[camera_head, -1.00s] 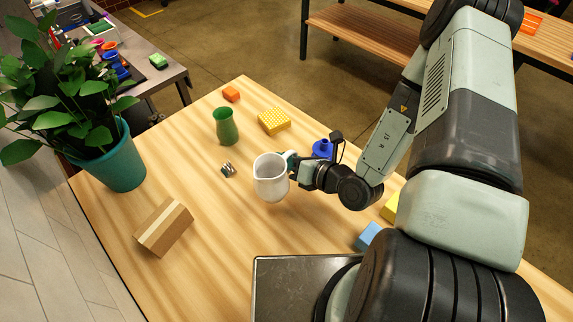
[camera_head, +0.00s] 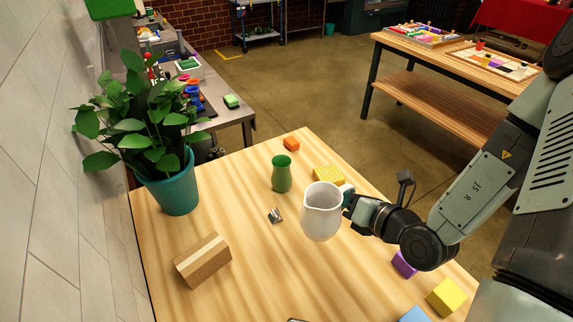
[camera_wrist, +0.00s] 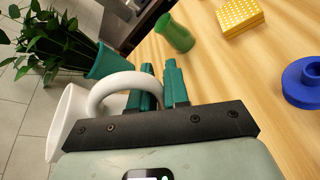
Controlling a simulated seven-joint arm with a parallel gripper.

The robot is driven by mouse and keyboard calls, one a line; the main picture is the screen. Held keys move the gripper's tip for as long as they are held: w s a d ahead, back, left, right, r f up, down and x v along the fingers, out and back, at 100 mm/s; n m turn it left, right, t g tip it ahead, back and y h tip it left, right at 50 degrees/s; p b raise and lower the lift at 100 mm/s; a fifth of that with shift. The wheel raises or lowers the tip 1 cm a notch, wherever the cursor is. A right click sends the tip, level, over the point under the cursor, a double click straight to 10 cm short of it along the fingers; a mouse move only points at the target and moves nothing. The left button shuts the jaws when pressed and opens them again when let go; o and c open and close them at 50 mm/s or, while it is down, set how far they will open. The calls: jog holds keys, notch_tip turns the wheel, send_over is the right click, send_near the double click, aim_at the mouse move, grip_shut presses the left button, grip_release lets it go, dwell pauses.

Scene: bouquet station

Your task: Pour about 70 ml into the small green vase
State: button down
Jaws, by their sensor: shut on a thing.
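The small green vase (camera_head: 282,174) stands upright on the wooden table, near its far edge. It also shows at the top of the wrist view (camera_wrist: 176,33). My gripper (camera_head: 349,196) is shut on the handle of a white jug (camera_head: 321,215). The jug is held upright or nearly so, in front and to the right of the vase in the head view, apart from it. In the wrist view the teal fingers (camera_wrist: 160,86) close at the white handle (camera_wrist: 112,84). The liquid in the jug cannot be made out.
A small metallic item (camera_head: 275,215) and a cardboard-coloured box (camera_head: 203,260) lie left. A potted plant (camera_head: 175,185) stands at the left edge. A blue round piece (camera_wrist: 303,82) shows in the wrist view.

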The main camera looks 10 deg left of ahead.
jog(key=w+a+n+g+y, duration=0.1)
jog(key=w+a, duration=0.2)
jog(key=w, duration=0.9)
jog(key=w+a+r+n+g, duration=0.1)
jog(key=w+a, duration=0.3)
jog(key=w, duration=0.7)
jog(key=w+a+n+g+y, duration=0.1)
jog(key=w+a, duration=0.2)
jog(key=w, duration=0.9)
notch_tip(320, 180, down, 13)
jog(key=shift+d+r, duration=0.1)
jog(key=shift+r, duration=0.2)
jog(key=shift+r+n, duration=0.2)
jog(key=shift+n, duration=0.1)
jog(key=s+a+r+n+t, duration=0.1)
jog(key=s+r+n+t, duration=0.1)
jog(key=r, duration=0.3)
jog(key=s+a+r+n+t+h, duration=0.1)
jog(key=s+a+r+n+t, duration=0.1)
jog(key=r+n, duration=0.3)
jog(key=shift+s+r+n, duration=0.3)
jog(key=shift+s+r, duration=0.35)
jog(key=shift+s, duration=0.15)
